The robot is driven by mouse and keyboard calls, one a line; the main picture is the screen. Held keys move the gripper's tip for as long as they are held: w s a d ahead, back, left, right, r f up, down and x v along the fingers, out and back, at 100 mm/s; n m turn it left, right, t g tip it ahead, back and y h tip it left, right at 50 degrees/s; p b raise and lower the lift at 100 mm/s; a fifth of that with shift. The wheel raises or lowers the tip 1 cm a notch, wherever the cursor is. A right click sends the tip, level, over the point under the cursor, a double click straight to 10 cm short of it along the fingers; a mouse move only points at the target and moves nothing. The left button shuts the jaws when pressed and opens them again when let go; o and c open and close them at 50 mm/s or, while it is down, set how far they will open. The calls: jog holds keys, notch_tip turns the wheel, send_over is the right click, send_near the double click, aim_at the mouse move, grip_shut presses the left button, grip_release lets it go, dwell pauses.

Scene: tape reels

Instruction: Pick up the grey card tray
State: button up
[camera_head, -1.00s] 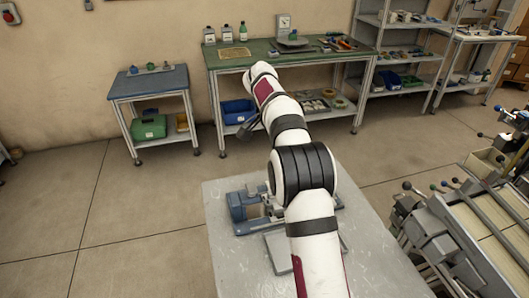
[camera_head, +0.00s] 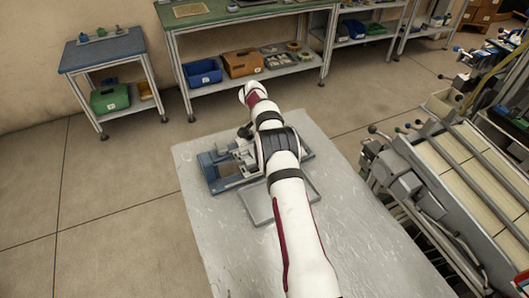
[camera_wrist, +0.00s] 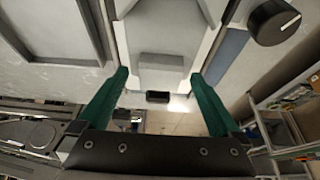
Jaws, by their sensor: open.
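The grey card tray (camera_head: 256,208) lies flat on the pale worktable, partly hidden behind my arm in the head view. It looks like a shallow rectangle with a raised rim. In the wrist view, what looks like the tray (camera_wrist: 48,25) fills the upper left, outside my left finger. My gripper (camera_wrist: 160,76) is open and empty, its two green fingers wide apart. A grey block of the machine (camera_wrist: 165,35) shows beyond and between the fingertips; I cannot tell the gap. In the head view my arm hides the fingertips.
A blue-grey machine (camera_head: 222,172) stands on the worktable (camera_head: 210,232) right behind the tray. Its black knob (camera_wrist: 273,22) shows in the wrist view. The table's front left is clear. A roller-like rack (camera_head: 440,190) stands to the right, apart from the table.

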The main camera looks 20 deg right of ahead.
jog(key=c, duration=1.6)
